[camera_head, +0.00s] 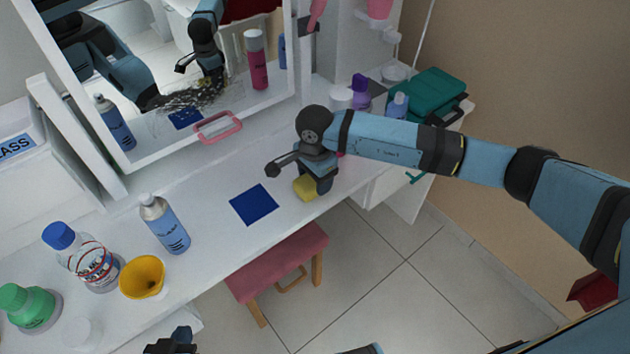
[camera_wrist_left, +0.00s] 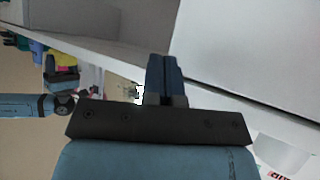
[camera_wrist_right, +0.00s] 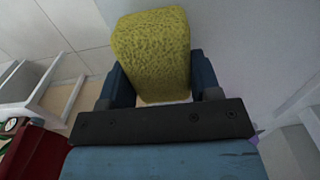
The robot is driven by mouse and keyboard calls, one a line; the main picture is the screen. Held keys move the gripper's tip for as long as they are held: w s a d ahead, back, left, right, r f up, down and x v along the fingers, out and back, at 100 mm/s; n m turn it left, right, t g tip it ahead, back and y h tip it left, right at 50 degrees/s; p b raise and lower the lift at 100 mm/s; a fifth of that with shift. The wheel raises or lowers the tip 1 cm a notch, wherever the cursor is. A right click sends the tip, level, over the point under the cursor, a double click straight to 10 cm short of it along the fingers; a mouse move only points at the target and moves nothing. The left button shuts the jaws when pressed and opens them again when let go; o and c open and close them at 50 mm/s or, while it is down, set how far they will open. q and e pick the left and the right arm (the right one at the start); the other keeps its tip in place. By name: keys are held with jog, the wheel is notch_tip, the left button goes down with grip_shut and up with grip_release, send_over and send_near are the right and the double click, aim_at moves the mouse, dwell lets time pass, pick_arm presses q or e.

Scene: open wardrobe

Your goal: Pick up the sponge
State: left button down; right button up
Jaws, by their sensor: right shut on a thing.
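A yellow sponge (camera_head: 305,188) is at my right gripper (camera_head: 318,186), just over the front edge of the white tabletop, right of a blue square (camera_head: 254,204). In the right wrist view the sponge (camera_wrist_right: 152,55) sits between the two fingers (camera_wrist_right: 160,85), which are shut on it. I cannot tell whether the sponge still touches the tabletop. My left gripper (camera_wrist_left: 166,80) has its fingers together and empty in the left wrist view. In the head view only a dark part of it shows at the bottom edge.
A mirror (camera_head: 190,90) stands behind. A pink stool (camera_head: 278,262) is below the front edge.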

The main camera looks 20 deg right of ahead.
pick_arm(q)
jog(key=shift+r+p, duration=0.1)
jog(key=shift+p, duration=0.2)
pick_arm(e)
notch_tip(320, 180, up, 18)
jog(key=shift+r, duration=0.25)
jog(key=shift+o, duration=0.6)
jog(key=shift+c, duration=0.2)
